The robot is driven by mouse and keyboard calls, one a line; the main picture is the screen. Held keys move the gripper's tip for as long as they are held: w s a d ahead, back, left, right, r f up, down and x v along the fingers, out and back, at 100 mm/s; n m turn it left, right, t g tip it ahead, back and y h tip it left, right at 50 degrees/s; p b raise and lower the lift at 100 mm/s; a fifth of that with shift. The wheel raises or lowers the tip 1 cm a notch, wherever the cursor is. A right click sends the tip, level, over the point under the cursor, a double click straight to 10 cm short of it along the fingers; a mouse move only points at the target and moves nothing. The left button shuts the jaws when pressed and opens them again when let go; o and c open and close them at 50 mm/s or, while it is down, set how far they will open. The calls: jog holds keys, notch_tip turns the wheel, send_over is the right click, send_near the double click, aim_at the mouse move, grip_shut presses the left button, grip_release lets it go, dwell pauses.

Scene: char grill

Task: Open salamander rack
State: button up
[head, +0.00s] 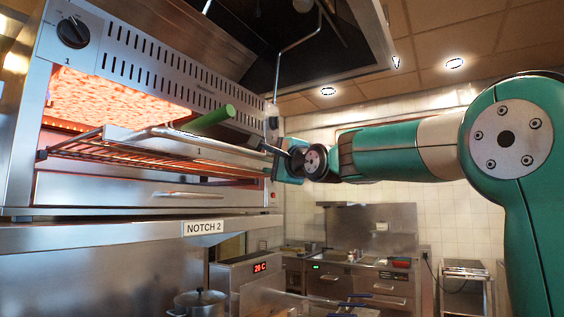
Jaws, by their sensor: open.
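The salamander (55,170) is a steel broiler at the upper left, with an orange glow inside its open front. Its wire rack (85,148) juts out from the opening behind a steel front plate (190,150). My gripper (266,149) is just right of the rack's front plate, below and right of the green grip. It is open and seems empty. Its fingertips are small, and I cannot tell whether they touch the rack.
A black knob (73,32) is on the salamander's upper left panel. A lower drawer (130,190) is shut under the rack. A "NOTCH 2" label (204,227) sits below. A lidded pot (200,303) stands lower down. A steel counter (350,275) is at the back.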

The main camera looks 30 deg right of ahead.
jog(key=s+f+b, duration=0.3)
jog(key=s+b, duration=1.3)
jog(key=s, duration=0.1)
jog(key=shift+d, duration=0.15)
jog(key=shift+f, duration=0.1)
